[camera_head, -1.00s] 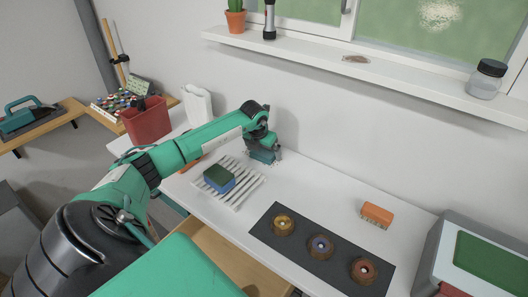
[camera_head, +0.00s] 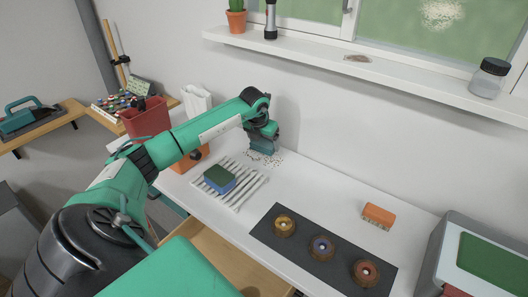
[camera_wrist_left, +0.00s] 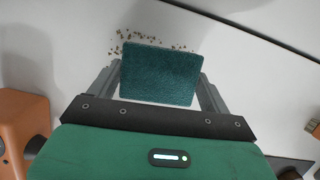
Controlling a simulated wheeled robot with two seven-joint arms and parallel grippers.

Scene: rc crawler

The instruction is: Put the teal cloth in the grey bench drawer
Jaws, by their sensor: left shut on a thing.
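My left gripper (camera_head: 264,144) is shut on the teal cloth (camera_head: 264,147) at the back of the white bench. In the left wrist view the cloth (camera_wrist_left: 160,75) shows as a flat teal rectangle between the two grey fingers. Brown crumbs (camera_wrist_left: 150,42) lie on the bench top beside the cloth; they also show in the head view (camera_head: 272,158). A wooden drawer (camera_head: 225,262) stands open under the front edge of the bench, partly hidden by my own body. My right gripper is not in view.
A white slatted rack (camera_head: 246,190) with a blue and green sponge (camera_head: 219,179) stands in front of the gripper. A dark mat (camera_head: 345,268) holds three round parts. An orange block (camera_head: 377,215) lies further right. A red bin (camera_head: 146,118) is at the left.

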